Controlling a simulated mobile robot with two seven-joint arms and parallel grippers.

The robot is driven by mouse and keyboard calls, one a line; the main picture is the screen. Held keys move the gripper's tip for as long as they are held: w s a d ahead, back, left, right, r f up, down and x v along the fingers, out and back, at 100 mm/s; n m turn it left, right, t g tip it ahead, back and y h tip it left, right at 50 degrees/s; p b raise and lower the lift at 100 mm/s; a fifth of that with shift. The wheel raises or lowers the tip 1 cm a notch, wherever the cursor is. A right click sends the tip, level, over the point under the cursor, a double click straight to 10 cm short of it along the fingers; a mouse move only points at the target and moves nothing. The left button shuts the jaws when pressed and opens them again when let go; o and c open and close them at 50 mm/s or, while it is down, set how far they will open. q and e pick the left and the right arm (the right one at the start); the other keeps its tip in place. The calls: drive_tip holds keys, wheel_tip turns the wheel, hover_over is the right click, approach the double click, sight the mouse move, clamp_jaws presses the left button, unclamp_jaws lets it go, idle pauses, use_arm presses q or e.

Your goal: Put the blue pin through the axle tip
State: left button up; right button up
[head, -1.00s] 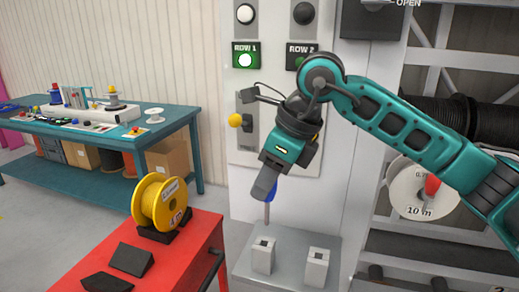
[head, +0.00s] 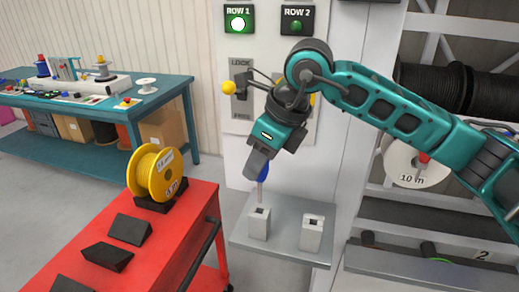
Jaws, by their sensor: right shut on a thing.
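My right gripper (head: 259,163) is shut on the blue pin (head: 263,172), with the pin's blue head at the fingertips. The pin's thin grey shaft points down at the left square holder (head: 259,224) on the grey shelf (head: 280,240). Its lower end is at the top of that holder; I cannot tell whether it is inside. A white reel marked 10 m (head: 402,166) hangs on the rack at right. A red part (head: 424,158) shows at its centre, where the axle tip is too small to make out. My left gripper is not in view.
A second square holder (head: 312,234) stands beside the first. A red cart (head: 165,250) at left carries a yellow reel (head: 156,172) and dark wedges. A panel lever with a yellow knob (head: 228,88) is near my right wrist. A black reel (head: 445,92) sits above the white one.

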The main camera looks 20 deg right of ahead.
sight(260, 193)
drive_tip(key=shift+f, duration=1.3)
drive_tip(key=shift+f+b, duration=0.55)
drive_tip(key=shift+f, duration=0.4)
drive_tip(key=shift+f+b, duration=1.7)
drive_tip(key=shift+b, duration=0.05)
drive_tip(key=o, duration=1.1)
drive_tip(key=shift+o, duration=0.2)
drive_tip(key=v, duration=1.3)
